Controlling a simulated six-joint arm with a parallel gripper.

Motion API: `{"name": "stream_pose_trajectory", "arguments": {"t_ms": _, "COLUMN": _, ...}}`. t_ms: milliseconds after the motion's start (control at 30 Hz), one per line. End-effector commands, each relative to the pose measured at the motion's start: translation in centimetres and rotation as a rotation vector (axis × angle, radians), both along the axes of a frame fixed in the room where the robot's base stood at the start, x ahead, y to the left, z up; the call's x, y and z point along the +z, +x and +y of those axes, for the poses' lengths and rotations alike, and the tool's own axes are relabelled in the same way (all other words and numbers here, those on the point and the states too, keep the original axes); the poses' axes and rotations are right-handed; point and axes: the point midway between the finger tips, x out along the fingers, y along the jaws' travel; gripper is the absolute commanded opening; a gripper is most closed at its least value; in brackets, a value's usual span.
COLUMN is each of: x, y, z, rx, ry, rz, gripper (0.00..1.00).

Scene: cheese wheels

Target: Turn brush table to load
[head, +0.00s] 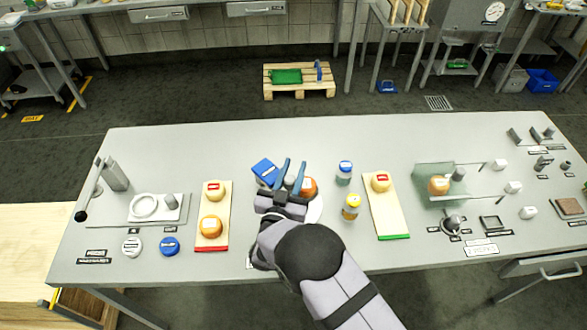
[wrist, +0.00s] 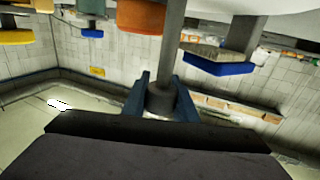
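The brush table shows as a pale round plate (head: 316,212), mostly hidden behind my gripper and arm. An orange cheese wheel (head: 309,187) sits by its far right side; it also shows at the top of the wrist view (wrist: 140,16). A blue block (head: 265,172), perhaps the brush, is just left of my fingers. My gripper (head: 291,172) is over the brush table. In the wrist view, which looks upside down, its blue fingers (wrist: 162,98) stand either side of a dark knob (wrist: 160,99) on a grey post (wrist: 172,45). The knob nearly fills the gap; contact is hard to see.
A board with two cheese wheels (head: 212,240) lies left and another with one wheel (head: 388,218) right. Two small jars (head: 344,173) (head: 351,207) stand between my gripper and the right board. A clear guard (head: 427,187) stands farther right. The far middle tabletop is clear.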

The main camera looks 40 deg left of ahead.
Motion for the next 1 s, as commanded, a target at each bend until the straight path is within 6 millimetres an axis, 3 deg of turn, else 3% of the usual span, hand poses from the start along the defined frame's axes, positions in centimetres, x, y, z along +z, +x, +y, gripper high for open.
{"name": "stream_pose_trajectory", "arguments": {"t_ms": 33, "x": 0.01, "y": -0.01, "z": 0.00, "rx": 0.000, "ry": 0.000, "rz": 0.000, "gripper": 0.11}}
{"name": "stream_pose_trajectory", "arguments": {"t_ms": 100, "x": 0.01, "y": -0.02, "z": -0.01, "rx": 0.000, "ry": 0.000, "rz": 0.000, "gripper": 0.00}}
{"name": "stream_pose_trajectory", "arguments": {"t_ms": 567, "x": -0.17, "y": -0.03, "z": -0.06, "rx": -0.040, "ry": 0.002, "rz": 0.000, "gripper": 0.00}}
{"name": "stream_pose_trajectory", "arguments": {"t_ms": 1000, "x": -0.45, "y": 0.19, "z": -0.73, "rx": -0.225, "ry": 0.004, "rz": 0.001, "gripper": 0.00}}
